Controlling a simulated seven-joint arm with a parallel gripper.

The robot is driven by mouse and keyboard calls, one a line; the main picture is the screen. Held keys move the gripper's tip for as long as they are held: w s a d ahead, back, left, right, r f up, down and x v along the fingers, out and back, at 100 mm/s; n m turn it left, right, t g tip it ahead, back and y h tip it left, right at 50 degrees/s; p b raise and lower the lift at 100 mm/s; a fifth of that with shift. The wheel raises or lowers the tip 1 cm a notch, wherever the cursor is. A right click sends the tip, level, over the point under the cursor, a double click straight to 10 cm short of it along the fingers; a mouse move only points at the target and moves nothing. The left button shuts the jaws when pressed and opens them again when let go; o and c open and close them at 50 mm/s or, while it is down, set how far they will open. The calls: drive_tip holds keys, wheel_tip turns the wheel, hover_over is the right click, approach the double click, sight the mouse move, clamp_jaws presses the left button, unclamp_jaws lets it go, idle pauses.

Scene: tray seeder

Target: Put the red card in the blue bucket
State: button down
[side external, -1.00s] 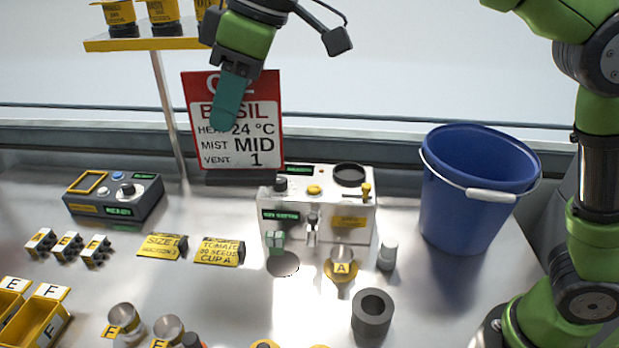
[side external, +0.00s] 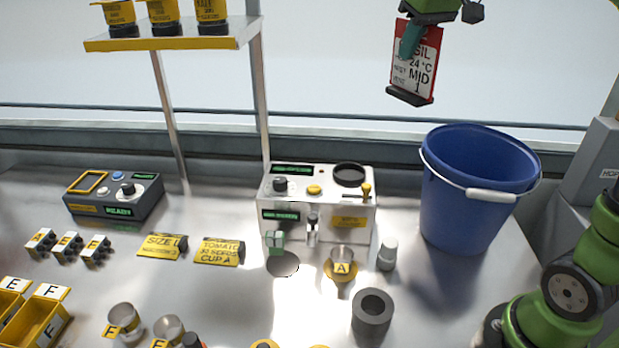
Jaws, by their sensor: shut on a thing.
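The red card (side external: 402,72) is a white sign with a red border, black print reading "MID" and "1", and a dark strip along its bottom edge. My gripper (side external: 411,40) is shut on the card near its top and holds it in the air at the upper right. Its teal finger covers part of the print. The card hangs slightly tilted, above and to the left of the blue bucket. The blue bucket (side external: 455,215) stands upright on the bench at the right, with its white-gripped handle lying across the front. The bucket looks empty inside as far as I can see.
A white seeder machine (side external: 345,222) stands left of the bucket. A dark control box (side external: 115,197) and yellow cards (side external: 219,252) lie further left. A raised shelf (side external: 172,42) with several yellow jars is at upper left.

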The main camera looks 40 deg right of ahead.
drive_tip(key=s+d+m+g+h, duration=0.15)
drive_tip(key=s+d+m, duration=0.55)
drive_tip(key=s+d, duration=0.75)
approach(467, 155)
drive_tip(key=shift+h, duration=0.35)
drive_tip(key=s+f, duration=0.1)
drive_tip(key=f, duration=0.1)
drive_tip(key=s+a+f, duration=0.1)
drive_tip(key=f, duration=0.2)
drive_tip(key=shift+s+a+f, duration=0.3)
drive_tip(key=shift+s+f, duration=0.05)
drive_tip(key=shift+s, duration=0.05)
drive_tip(key=shift+f, duration=0.6)
drive_tip(key=c, duration=1.2)
unclamp_jaws()
drive_tip(key=shift+r, duration=0.1)
